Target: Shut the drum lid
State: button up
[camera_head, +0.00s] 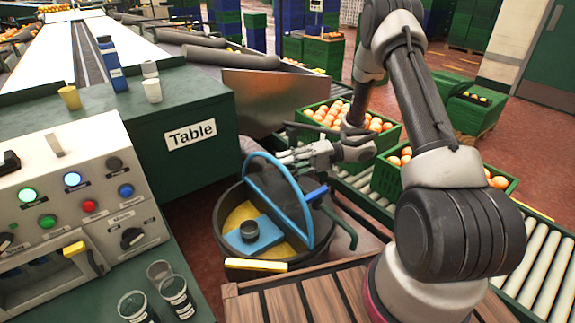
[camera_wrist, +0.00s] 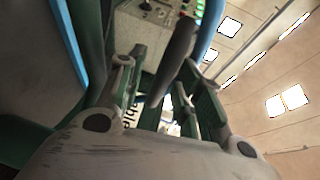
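The drum (camera_head: 222,232) stands below centre in the head view, with yellow showing inside. Its blue-rimmed lid (camera_head: 306,215) stands raised and steeply tilted above the opening. A flat blue piece with a dark round knob (camera_head: 250,230) lies across the opening. Whether the rod is touched, I cannot tell.
A green table (camera_head: 185,165) and a control panel (camera_head: 75,190) stand left of the drum. Orange-filled green crates (camera_head: 385,138) sit on a roller conveyor (camera_head: 535,255) at the right. A wooden slatted top (camera_head: 300,303) is in front. A dark green bent bar (camera_head: 345,228) sticks out beside the drum.

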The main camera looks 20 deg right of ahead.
aim_at(278, 167)
grip_shut()
jog(key=shift+a, duration=0.1)
jog(key=shift+s+a+r+h, duration=0.2)
jog(key=shift+a+h, duration=0.15)
jog(key=shift+a, duration=0.1)
jog(key=shift+s+a+r+h, duration=0.15)
jog(key=shift+s+a+h, duration=0.05)
jog(key=shift+a+h, duration=0.2)
jog(key=a, duration=0.1)
jog(key=s+a, duration=0.1)
jog(key=a, duration=0.2)
jog(key=shift+s+a+r, duration=0.1)
jog(key=shift+s+r, duration=0.05)
jog(key=shift+s, duration=0.25)
jog(key=shift+s+a, duration=0.2)
jog(key=shift+a, duration=0.35)
jog(key=shift+s+a, duration=0.2)
jog(key=shift+a, duration=0.3)
